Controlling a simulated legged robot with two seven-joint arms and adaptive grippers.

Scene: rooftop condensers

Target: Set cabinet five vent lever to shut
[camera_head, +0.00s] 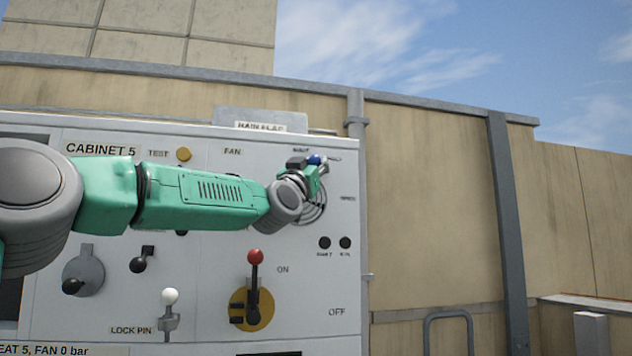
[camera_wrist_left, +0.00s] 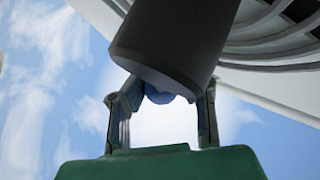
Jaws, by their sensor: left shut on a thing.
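The cabinet five panel (camera_head: 110,220) is light grey and fills the left and middle of the head view. The vent lever's blue knob (camera_head: 314,160) is at its upper right, in front of a round ringed vent (camera_head: 316,208). Small labels beside the knob are too small to read surely. My left gripper (camera_head: 318,166) is shut on the vent lever at the knob. In the left wrist view, the blue knob (camera_wrist_left: 160,95) shows between the two fingers, partly hidden behind a dark cylinder (camera_wrist_left: 175,40). My right gripper is not in view.
A wall with a dark post (camera_head: 507,230) is right.

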